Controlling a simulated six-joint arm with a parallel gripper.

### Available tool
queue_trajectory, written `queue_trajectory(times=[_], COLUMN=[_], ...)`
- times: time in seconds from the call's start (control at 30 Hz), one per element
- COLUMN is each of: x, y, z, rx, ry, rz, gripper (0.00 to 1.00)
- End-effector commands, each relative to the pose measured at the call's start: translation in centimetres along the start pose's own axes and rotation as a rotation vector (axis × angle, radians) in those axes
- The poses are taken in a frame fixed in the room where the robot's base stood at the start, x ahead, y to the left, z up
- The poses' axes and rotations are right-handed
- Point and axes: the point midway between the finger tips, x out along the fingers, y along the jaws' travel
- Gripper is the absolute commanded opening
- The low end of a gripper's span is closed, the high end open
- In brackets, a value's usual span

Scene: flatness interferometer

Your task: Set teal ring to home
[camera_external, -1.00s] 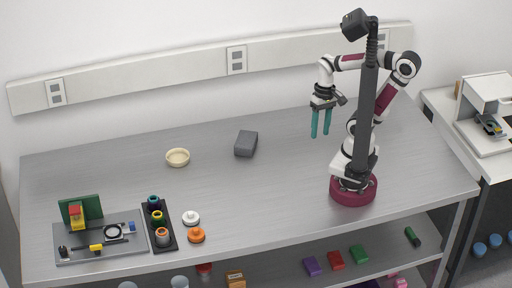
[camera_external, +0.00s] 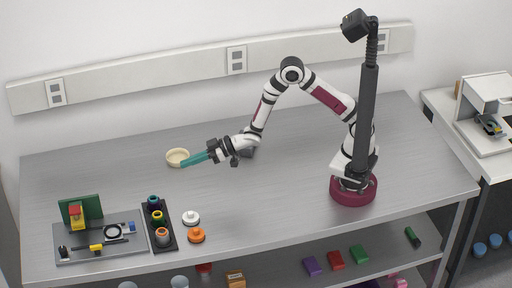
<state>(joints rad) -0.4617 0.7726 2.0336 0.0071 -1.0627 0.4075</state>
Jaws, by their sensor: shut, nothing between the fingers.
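The teal ring (camera_external: 153,200) is at the back end of a black rack (camera_external: 166,241), with a yellow ring (camera_external: 156,215) in the middle and an orange-and-grey ring (camera_external: 162,233) at the front. My gripper (camera_external: 184,164) has teal fingers that point left and slightly down. The fingers look shut and empty. Their tips appear near the cream dish, right of and behind the rack. I cannot tell whether they touch the dish. No place marked home is readable.
A grey fixture plate (camera_external: 75,249) with a green upright block (camera_external: 92,208) is at left. A white knob (camera_external: 190,217) and an orange knob (camera_external: 196,236) stand right of the rack. The middle front is clear.

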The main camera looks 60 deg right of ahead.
Motion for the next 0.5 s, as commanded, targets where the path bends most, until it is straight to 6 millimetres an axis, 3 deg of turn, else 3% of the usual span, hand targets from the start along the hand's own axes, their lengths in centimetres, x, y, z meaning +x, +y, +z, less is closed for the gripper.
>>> queue_trajectory(times=[0.1, 0.17, 0.5], x=[1.1, 1.3, 1.5], y=[-2.4, -3.0, -3.1], z=[0.8, 0.8, 0.8], rx=[-0.039, -0.048, -0.052], ry=[0.067, 0.085, 0.092], rz=[-0.069, -0.085, -0.09], gripper=[0.0, 0.0, 0.0])
